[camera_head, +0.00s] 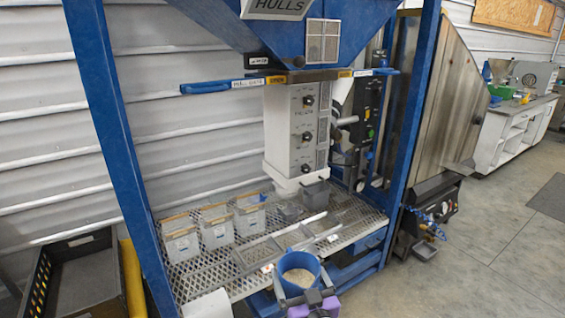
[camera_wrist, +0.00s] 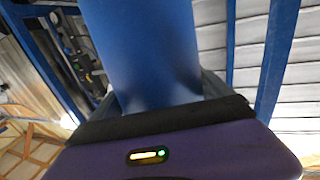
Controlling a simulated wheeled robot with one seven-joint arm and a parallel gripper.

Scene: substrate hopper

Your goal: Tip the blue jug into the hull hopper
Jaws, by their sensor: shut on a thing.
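The blue jug (camera_head: 299,270) is at the bottom centre of the head view, with pale material inside it. It looks upright. My gripper (camera_head: 314,299) is shut on the jug's near side. In the wrist view the jug's blue wall (camera_wrist: 140,50) fills the upper middle, between the dark fingers. The hull hopper (camera_head: 215,20) is the blue funnel labelled HULLS at the top of the blue frame. Its upper rim is out of view. The jug is well below the hopper and in front of the mesh shelf.
The mesh shelf (camera_head: 190,275) holds several white bins (camera_head: 217,226) and grey trays (camera_head: 262,254). A blue post (camera_head: 110,120) stands left and another (camera_head: 413,130) right. A blue handle (camera_head: 207,87) sticks out below the hopper. A black crate (camera_head: 75,275) stands at lower left. Open floor (camera_head: 490,260) lies right.

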